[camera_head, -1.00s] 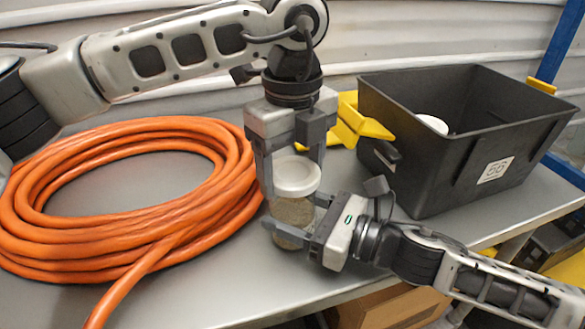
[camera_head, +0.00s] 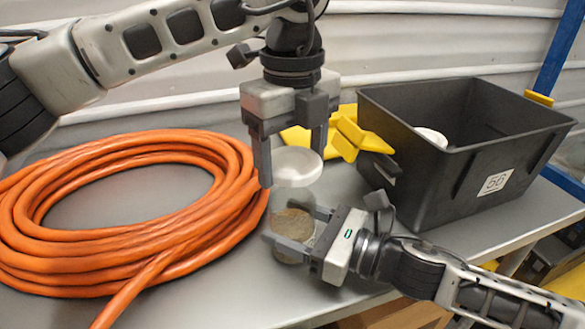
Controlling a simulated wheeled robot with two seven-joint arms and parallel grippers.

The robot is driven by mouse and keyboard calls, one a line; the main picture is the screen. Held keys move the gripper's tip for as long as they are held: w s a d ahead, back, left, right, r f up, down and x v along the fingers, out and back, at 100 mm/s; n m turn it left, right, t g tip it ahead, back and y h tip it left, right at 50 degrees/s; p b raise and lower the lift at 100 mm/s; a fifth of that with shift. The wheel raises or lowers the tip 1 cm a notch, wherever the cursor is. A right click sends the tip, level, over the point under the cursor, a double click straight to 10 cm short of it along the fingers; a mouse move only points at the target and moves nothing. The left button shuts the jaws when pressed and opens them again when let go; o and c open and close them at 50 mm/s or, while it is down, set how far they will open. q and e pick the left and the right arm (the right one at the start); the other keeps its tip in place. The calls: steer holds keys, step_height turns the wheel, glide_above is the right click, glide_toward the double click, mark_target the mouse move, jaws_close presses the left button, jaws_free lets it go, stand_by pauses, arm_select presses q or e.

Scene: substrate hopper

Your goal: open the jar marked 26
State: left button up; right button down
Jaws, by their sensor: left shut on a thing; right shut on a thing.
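A glass jar (camera_head: 292,238) with brown contents stands upright on the grey bench. My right gripper (camera_head: 294,228) comes from the right and is shut around the jar's body. The white round lid (camera_head: 297,167) is above the jar, between the fingers of my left gripper (camera_head: 291,165), which points down and is shut on it. The lid is raised off the jar, and the brown contents show from above through the clear upper part. No number is readable on the jar.
A coiled orange hose (camera_head: 120,250) lies on the bench (camera_head: 215,300) left of the jar. A black bin (camera_head: 450,180) marked 56 stands at the right, with a white round thing (camera_head: 433,136) inside. A yellow object (camera_head: 345,138) lies behind the lid, beside the bin.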

steer(key=shift+c, duration=1.3)
jaws_free()
